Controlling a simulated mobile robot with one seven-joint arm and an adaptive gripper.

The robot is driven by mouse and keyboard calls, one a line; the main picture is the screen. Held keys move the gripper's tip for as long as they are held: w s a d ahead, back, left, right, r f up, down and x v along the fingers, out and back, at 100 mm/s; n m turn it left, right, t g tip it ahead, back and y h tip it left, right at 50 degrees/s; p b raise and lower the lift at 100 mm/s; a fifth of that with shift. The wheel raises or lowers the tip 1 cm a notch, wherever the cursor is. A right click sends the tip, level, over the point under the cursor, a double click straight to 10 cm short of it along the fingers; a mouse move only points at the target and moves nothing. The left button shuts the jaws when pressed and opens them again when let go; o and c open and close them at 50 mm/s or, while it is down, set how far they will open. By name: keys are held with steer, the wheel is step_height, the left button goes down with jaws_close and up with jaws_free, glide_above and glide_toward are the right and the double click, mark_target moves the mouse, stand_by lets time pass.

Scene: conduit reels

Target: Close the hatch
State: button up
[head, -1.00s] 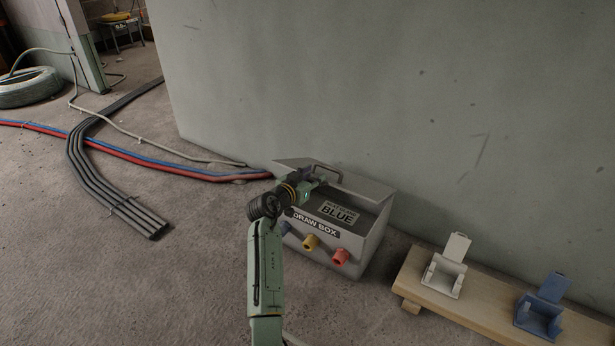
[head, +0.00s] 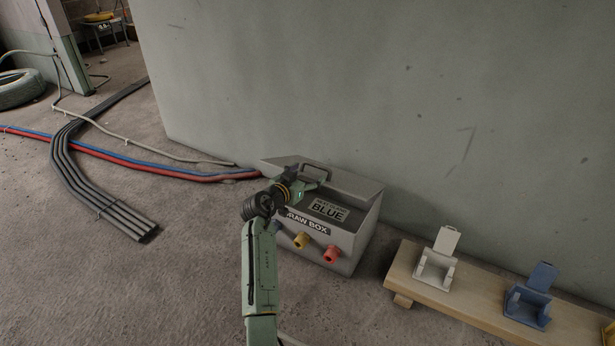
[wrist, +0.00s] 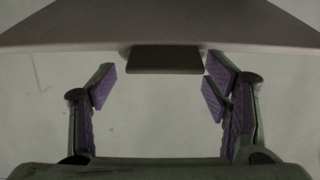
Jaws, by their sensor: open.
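The grey draw box (head: 345,247) stands on the floor against the wall. Its hatch (head: 350,181) is a grey lid at the top rear, with a handle (head: 322,169). The box top is open below the lid, and a label reading BLUE (head: 328,210) shows inside. My gripper (head: 306,180) is open at the handle, above the box's left part. In the wrist view the dark handle (wrist: 163,59) lies ahead between my spread fingers (wrist: 160,88), under the hatch edge (wrist: 70,28). I cannot tell whether a finger touches it. My wrist hides part of the box front.
Yellow (head: 301,240) and red (head: 331,254) stubs stick out of the box front. A wooden bench (head: 470,293) with a white holder (head: 436,264) and a blue holder (head: 530,298) stands at right. Blue and red conduits (head: 150,163) and black conduits (head: 95,190) lie at left.

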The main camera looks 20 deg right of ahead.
steer(key=shift+a, duration=0.1)
step_height(320, 180, up, 10)
stand_by(0.4)
